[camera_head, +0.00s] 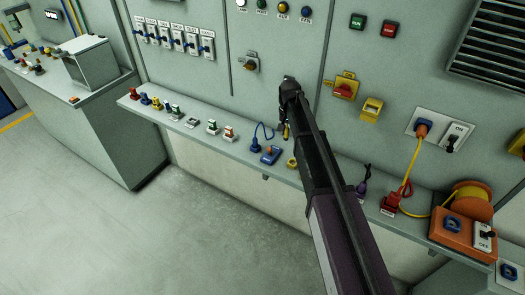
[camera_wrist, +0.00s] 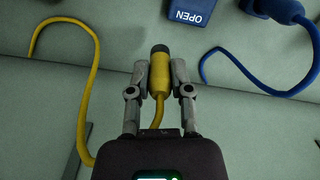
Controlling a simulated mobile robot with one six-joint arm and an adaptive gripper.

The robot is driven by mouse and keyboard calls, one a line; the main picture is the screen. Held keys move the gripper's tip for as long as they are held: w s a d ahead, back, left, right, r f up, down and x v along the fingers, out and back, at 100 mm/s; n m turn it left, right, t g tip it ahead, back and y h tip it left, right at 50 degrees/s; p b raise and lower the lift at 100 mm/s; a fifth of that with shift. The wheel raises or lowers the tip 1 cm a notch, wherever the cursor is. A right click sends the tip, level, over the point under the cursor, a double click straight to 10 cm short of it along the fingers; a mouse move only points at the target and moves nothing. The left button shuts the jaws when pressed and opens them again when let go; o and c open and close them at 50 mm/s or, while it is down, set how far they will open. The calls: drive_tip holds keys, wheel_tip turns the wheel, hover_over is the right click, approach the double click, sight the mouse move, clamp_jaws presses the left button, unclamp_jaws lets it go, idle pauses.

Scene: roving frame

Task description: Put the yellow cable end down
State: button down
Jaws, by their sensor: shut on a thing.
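The yellow cable end (camera_wrist: 159,82), a ribbed yellow connector with a dark tip, sits between the two fingers of my gripper (camera_wrist: 160,70) in the wrist view. The fingers are shut on its sides. A yellow cable (camera_wrist: 82,95) trails from it and loops to the left. In the head view my gripper (camera_head: 284,122) is in front of the wall panel, above the narrow shelf (camera_head: 185,130). A little yellow shows at its fingers there, and my arm hides the rest. I cannot tell the exact gap to the shelf.
A blue block marked OPEN (camera_wrist: 188,10) and a blue plug with its cable (camera_wrist: 272,10) lie near the held end. Several small switches line the shelf to the left. A purple connector (camera_head: 362,187), a red plug (camera_head: 391,203) and an orange reel (camera_head: 466,199) stand to the right.

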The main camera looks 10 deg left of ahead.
sight(287, 140)
drive_tip(key=s+d, duration=0.2)
drive_tip(key=s, duration=0.5)
drive_tip(key=s+d, duration=0.3)
drive_tip(key=s, duration=0.5)
drive_tip(key=shift+s+d+r, duration=0.15)
drive_tip(key=shift+s+d, duration=0.05)
drive_tip(key=shift+s, duration=0.1)
drive_tip(key=shift+w, duration=0.1)
drive_tip(key=w+a, duration=0.1)
drive_tip(key=w, duration=0.3)
drive_tip(key=w+a+f, duration=0.1)
drive_tip(key=w+a, duration=0.1)
drive_tip(key=w, duration=0.3)
drive_tip(key=w+a+b, duration=0.1)
drive_tip(key=w, duration=0.4)
drive_tip(key=shift+a+f, duration=0.15)
drive_tip(key=shift+f, duration=0.05)
drive_tip(key=shift+w+a, duration=0.2)
drive_tip(key=shift+w, duration=0.4)
wheel_tip(287, 140, down, 4)
drive_tip(key=b, duration=0.3)
drive_tip(key=shift+r+b, duration=0.15)
drive_tip(key=shift+b, duration=0.25)
